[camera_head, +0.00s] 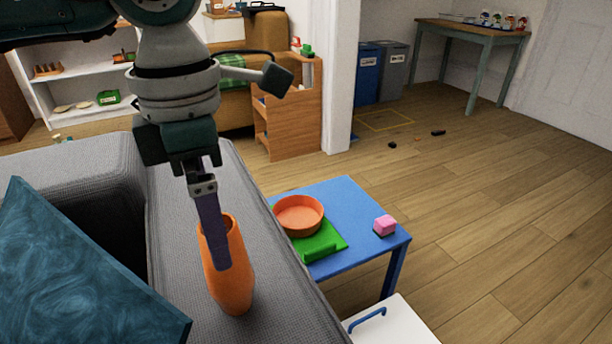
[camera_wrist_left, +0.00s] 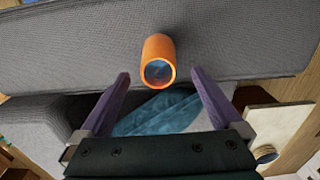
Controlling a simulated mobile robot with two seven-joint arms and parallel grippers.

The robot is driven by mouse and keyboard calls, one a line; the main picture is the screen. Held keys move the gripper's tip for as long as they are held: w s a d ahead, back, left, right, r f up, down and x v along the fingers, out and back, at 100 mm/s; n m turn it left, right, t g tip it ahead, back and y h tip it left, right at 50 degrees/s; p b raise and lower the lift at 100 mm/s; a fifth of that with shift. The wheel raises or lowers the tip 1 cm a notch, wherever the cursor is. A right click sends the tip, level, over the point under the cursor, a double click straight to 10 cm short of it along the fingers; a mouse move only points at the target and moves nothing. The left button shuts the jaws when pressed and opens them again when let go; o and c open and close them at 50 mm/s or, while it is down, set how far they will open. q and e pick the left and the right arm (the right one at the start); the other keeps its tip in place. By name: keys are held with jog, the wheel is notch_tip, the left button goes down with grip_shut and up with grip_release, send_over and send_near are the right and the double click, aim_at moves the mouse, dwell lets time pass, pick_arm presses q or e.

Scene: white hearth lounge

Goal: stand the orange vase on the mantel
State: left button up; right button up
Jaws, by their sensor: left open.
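The orange vase (camera_head: 238,290) stands upright on the top of the grey sofa's arm (camera_head: 180,215). My left gripper (camera_head: 221,262) points down at the vase, and one purple finger covers part of it in the head view. In the left wrist view the vase (camera_wrist_left: 159,46) lies ahead, between the lines of the two spread fingers of my left gripper (camera_wrist_left: 160,73). The jaws are open with nothing held. I cannot tell whether a finger touches the vase. My right gripper is out of view. I see no mantel in either view.
A blue table (camera_head: 360,215) beside the sofa holds an orange bowl (camera_head: 299,228), a green item (camera_head: 322,246) and a pink block (camera_head: 384,225). A teal cushion (camera_head: 85,280) leans on the sofa. A wooden cabinet (camera_head: 295,125) stands behind. The wooden floor at right is mostly clear.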

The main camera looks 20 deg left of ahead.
pick_arm(q)
jog(key=f, duration=0.3)
jog(key=f+b, duration=0.1)
jog(key=f, duration=0.1)
jog(key=shift+w+d+f, duration=0.15)
jog(key=shift+w+f, duration=0.1)
jog(key=shift+f, duration=0.05)
jog(key=shift+r, duration=0.1)
grip_shut()
dwell(0.4)
